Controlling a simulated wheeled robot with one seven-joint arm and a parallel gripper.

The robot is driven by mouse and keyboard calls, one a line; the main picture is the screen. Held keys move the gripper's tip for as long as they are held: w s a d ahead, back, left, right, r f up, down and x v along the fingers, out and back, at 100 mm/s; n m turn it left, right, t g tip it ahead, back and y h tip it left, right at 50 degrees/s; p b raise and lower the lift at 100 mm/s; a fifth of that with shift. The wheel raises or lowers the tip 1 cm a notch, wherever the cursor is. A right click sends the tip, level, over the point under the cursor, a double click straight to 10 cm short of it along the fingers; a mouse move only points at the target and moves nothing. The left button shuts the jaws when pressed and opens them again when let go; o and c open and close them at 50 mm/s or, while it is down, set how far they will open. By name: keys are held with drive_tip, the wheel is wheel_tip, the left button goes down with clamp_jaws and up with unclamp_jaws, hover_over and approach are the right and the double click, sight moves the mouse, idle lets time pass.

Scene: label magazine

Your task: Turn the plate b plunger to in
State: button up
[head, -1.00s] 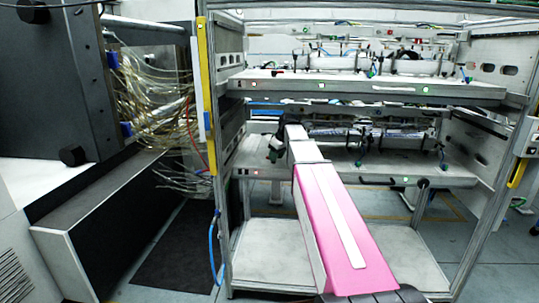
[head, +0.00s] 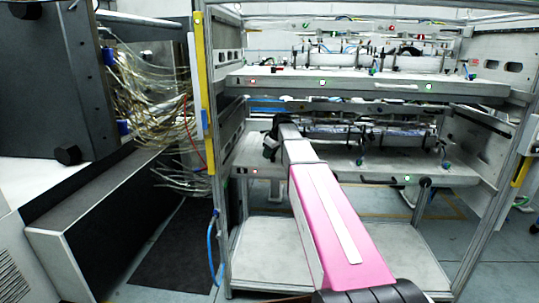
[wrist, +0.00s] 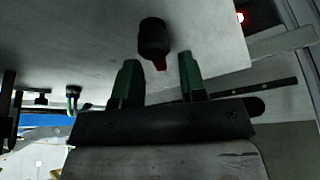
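A black plunger knob (wrist: 153,40) with a red part at its lower end stands out from a pale plate (wrist: 95,45) in the wrist view. My gripper (wrist: 158,75) has its two green fingers spread, one at each side below the knob. The fingers look empty, and I cannot tell whether they overlap the knob in depth. In the head view my gripper (head: 269,143) is at the left end of the lower shelf plate (head: 300,172), and the plunger cannot be made out there. No readable label shows which plate is b.
A red light (wrist: 240,16) glows right of the knob. The upper shelf plate (head: 370,86) lies above my arm, with rods and fittings on both shelves. A frame post (head: 203,100) and hanging cables (head: 150,110) stand left. The bottom shelf (head: 270,250) is mostly clear.

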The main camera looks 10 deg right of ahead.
drive_tip(key=shift+f, duration=0.2)
clamp_jaws()
